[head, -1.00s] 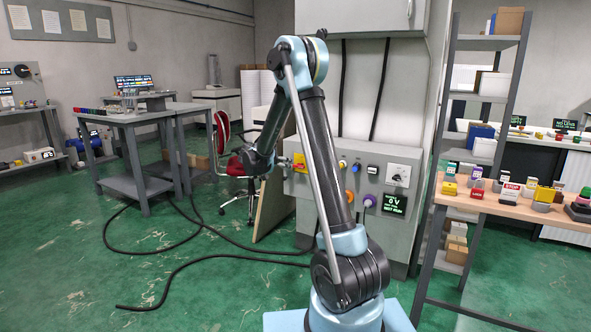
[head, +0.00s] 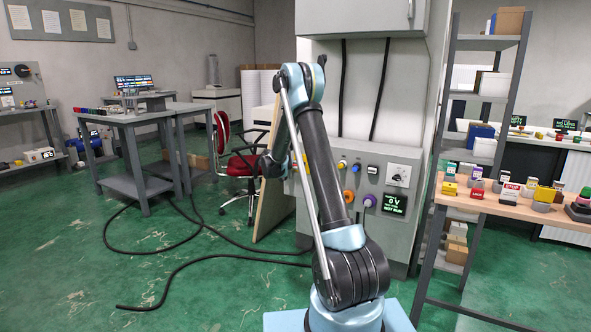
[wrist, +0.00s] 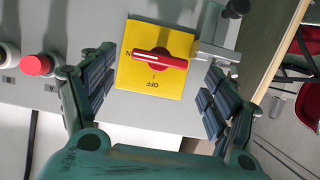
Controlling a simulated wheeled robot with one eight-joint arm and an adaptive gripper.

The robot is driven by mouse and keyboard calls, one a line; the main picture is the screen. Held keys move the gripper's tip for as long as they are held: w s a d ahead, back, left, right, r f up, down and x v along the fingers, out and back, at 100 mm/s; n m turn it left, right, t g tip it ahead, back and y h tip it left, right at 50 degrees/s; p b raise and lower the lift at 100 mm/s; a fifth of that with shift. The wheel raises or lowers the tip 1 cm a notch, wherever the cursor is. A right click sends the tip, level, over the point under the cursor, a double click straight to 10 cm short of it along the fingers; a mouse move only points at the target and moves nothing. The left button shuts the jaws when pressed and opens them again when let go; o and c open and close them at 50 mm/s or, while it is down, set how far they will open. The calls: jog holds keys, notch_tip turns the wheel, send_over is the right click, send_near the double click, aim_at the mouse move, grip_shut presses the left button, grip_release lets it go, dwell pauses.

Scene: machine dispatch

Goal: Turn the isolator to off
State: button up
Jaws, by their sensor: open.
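The isolator is a yellow plate (wrist: 135,88) with a red handle (wrist: 160,59), in the middle of the wrist view. The handle lies nearly level across the picture, in line with the ON mark at the plate's left edge. The OFF mark is at the bottom of the plate. My gripper (wrist: 160,65) is open, its dark padded fingers on either side of the plate, apart from the handle. In the head view my gripper (head: 272,166) is at the left end of the grey panel, and my arm hides most of the isolator.
The panel (head: 374,228) carries coloured knobs and a display (head: 395,203) reading 0 V. A red button (wrist: 36,65) sits left of my gripper in the wrist view, and a metal bracket (wrist: 213,54) sits close by the right finger. A red chair (head: 245,166) stands left of the panel.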

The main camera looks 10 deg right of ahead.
jog(key=shift+x, duration=1.35)
jog(key=c, duration=1.1)
jog(key=shift+o, duration=0.2)
jog(key=shift+w+a+f+n+g+h, duration=0.2)
jog(key=shift+n+h, duration=1.05)
jog(key=shift+n, duration=1)
jog(key=shift+w+a+f+n+g+h, duration=0.1)
jog(key=shift+a+f+n+g+h, duration=0.15)
jog(key=shift+n+h, duration=1.45)
jog(key=shift+w+a+f+n+g+h, duration=0.25)
jog(key=shift+n+h, duration=0.5)
jog(key=shift+n, duration=2)
jog(key=shift+s+f, duration=0.1)
